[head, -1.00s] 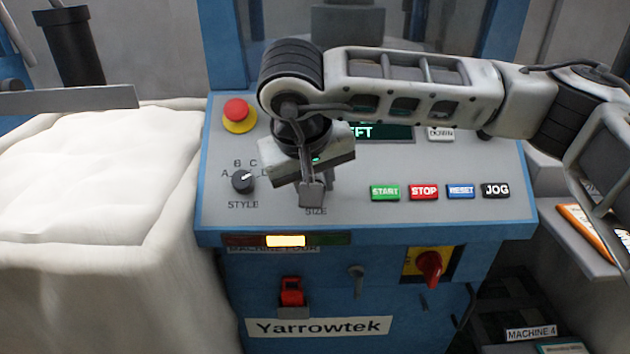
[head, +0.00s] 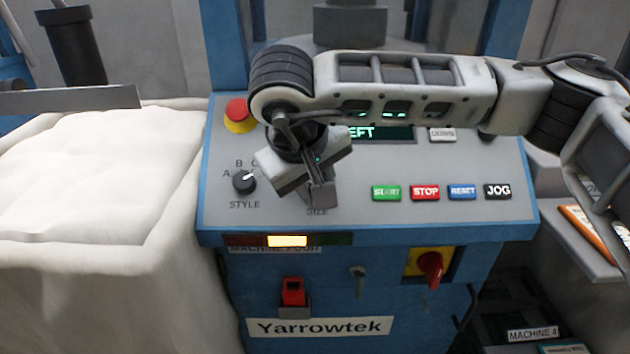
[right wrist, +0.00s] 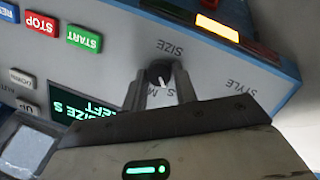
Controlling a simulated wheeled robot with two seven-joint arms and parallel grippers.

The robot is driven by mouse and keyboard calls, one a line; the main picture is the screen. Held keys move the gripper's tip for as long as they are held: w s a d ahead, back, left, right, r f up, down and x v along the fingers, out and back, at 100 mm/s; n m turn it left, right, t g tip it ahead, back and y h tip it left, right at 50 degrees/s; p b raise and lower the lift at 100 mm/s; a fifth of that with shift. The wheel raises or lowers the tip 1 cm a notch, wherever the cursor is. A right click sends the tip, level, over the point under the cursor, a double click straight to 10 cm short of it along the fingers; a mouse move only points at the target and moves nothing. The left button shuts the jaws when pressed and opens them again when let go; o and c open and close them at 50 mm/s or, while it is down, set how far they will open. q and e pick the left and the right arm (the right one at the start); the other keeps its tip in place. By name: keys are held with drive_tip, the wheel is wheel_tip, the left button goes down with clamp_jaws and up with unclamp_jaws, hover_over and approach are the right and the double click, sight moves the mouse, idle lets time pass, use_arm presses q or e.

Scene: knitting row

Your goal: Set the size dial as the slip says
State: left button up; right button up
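The size dial (right wrist: 160,73) is a small black knob with a white pointer mark on the sloping grey panel. In the right wrist view it sits between the two fingers of my right gripper (right wrist: 162,80), which appear closed against its sides. In the head view the right gripper (head: 321,195) comes down over the dial and hides it; only part of the SIZE label shows. Upside-down letters S and M show partly by the knob; which one the pointer meets is unclear. The display (right wrist: 78,109) reads "SIZE S" and "LEFT". My left gripper is out of view. No slip is clearly readable.
The style dial (head: 244,182) and red stop button (head: 237,110) are left of the gripper. START (head: 387,193), STOP (head: 425,192), RESET and JOG buttons are to the right. A red rotary switch (head: 430,266) is below. A white padded bin (head: 90,180) borders the panel's left.

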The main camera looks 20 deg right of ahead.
drive_tip(key=o, duration=0.3)
drive_tip(key=v, duration=1.6)
drive_tip(key=shift+s+f+p, duration=0.1)
drive_tip(key=shift+p, duration=0.25)
